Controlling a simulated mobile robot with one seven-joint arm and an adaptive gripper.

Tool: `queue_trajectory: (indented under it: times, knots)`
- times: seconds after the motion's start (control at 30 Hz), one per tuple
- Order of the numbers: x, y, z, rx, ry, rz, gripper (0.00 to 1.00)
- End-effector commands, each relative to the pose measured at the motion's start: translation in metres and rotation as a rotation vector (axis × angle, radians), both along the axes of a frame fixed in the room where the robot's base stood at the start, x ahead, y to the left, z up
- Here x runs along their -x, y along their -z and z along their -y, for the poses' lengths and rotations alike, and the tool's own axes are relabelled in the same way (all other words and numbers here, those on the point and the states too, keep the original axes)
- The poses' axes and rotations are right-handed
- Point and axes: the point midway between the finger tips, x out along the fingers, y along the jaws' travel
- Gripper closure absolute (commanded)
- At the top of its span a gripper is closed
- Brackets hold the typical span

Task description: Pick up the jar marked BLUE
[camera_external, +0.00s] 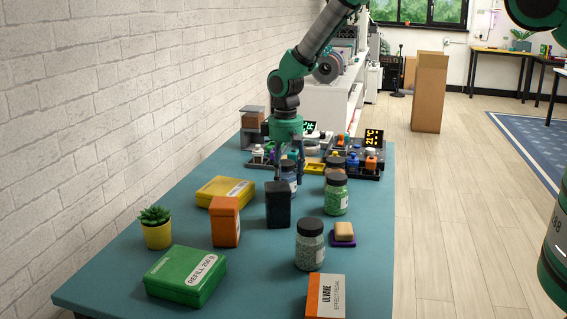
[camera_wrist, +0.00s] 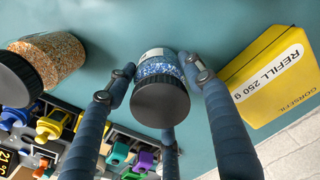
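A jar with blue granules, a black lid and a white label stands on the teal table; its label text is not readable here. It shows in the wrist view (camera_wrist: 160,70) and, partly hidden, in the external view (camera_external: 291,182). My gripper (camera_external: 289,172) points down over this jar, with the dark fingers around its sides. In the wrist view the fingertips of my gripper (camera_wrist: 160,72) lie on both sides of the jar, very close to it. Whether they press on it is not clear. The third finger is partly hidden behind the lid.
A jar with brown-orange granules (camera_wrist: 57,55) stands near. A green-granule jar (camera_external: 336,196) and a grey-green one (camera_external: 310,246) stand nearer the camera. A black box (camera_external: 278,206), orange box (camera_external: 225,222) and yellow box (camera_external: 226,190) are close by. Trays (camera_external: 370,174) lie behind.

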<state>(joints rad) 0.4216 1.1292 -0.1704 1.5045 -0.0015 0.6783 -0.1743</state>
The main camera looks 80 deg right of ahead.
Motion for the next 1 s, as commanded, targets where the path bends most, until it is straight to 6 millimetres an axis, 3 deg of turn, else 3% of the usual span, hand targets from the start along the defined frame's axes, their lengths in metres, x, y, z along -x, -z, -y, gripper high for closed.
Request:
queue_trajectory:
  times: [0.47, 0.67, 1.0]
  knots:
    - [-0.001, -0.008, 0.0, 0.001, 0.0, 0.003, 0.87]
    - [-0.001, -0.025, 0.0, 0.001, 0.0, 0.003, 0.87]
    - [-0.002, -0.072, 0.001, 0.002, 0.0, 0.004, 0.87]
